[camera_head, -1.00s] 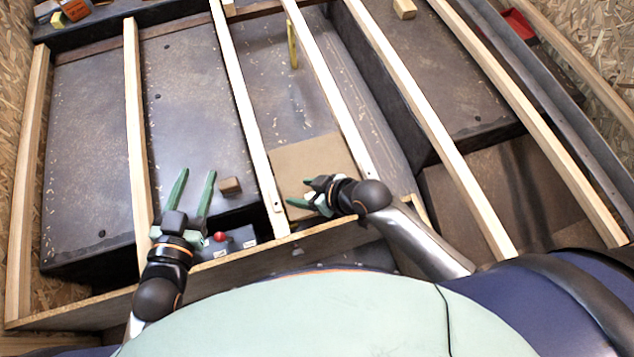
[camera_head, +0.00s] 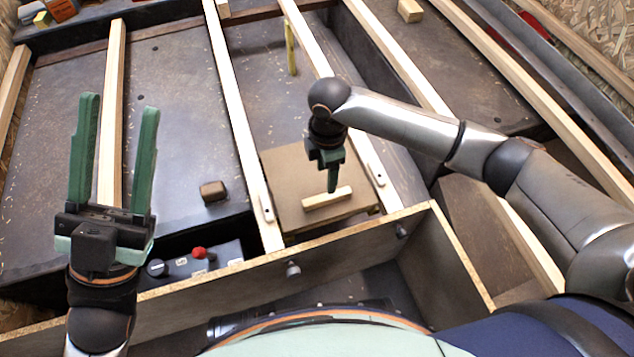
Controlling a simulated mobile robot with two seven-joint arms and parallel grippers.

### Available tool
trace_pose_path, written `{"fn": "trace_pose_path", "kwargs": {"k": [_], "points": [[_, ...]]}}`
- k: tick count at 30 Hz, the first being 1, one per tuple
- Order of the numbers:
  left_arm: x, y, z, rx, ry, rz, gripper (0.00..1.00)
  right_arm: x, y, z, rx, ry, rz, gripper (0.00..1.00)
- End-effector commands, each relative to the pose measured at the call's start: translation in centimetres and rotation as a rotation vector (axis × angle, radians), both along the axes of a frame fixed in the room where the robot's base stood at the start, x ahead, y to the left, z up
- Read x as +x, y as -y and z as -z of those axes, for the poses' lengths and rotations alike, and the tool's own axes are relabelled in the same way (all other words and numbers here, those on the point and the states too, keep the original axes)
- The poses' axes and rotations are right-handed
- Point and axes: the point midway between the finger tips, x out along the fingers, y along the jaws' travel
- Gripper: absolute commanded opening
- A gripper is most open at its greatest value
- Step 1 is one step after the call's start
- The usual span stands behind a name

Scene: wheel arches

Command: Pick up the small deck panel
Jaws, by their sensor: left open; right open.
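The small deck panel (camera_head: 284,172) is a flat tan square lying between two pale wooden beams, just beyond the near board. A short pale wooden strip (camera_head: 327,198) lies on its front part. My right gripper (camera_head: 332,186) points down over the panel, with its green fingertips at or just above the strip. It is seen edge-on, so I cannot tell whether it touches the strip; its jaws are open. My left gripper (camera_head: 118,105) is open and empty at the left, its two green fingers pointing away from me.
Pale beams (camera_head: 236,110) run away from me across dark panels. A small brown block (camera_head: 213,192) sits left of the deck panel. A dark box with a red knob (camera_head: 199,253) is below it. The near board (camera_head: 235,268) crosses in front. A yellow stick (camera_head: 290,48) stands farther back.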

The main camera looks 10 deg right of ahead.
Motion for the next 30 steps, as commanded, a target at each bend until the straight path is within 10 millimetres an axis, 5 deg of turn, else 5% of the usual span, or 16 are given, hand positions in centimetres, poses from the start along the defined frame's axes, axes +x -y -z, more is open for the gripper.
{"fn": "trace_pose_path", "kwargs": {"k": [7,17,25,30], "points": [[0.1,0.2,2.5,-0.016,-0.019,0.022,0.5,0.0,0.0,5.0,0.0,0.0,0.003,0.62],[0.2,0.3,3.6,-0.028,-0.031,0.036,0.5,0.2,0.2,7.2,0.002,0.001,0.003,0.62],[0.4,0.4,6.3,-0.046,-0.057,0.054,0.5,0.8,0.6,11.1,0.003,0.001,0.003,0.62],[0.3,0.5,6.4,-0.04,-0.06,0.06,0.5,0.8,0.6,11.5,0.002,0.003,0.003,0.62]]}}
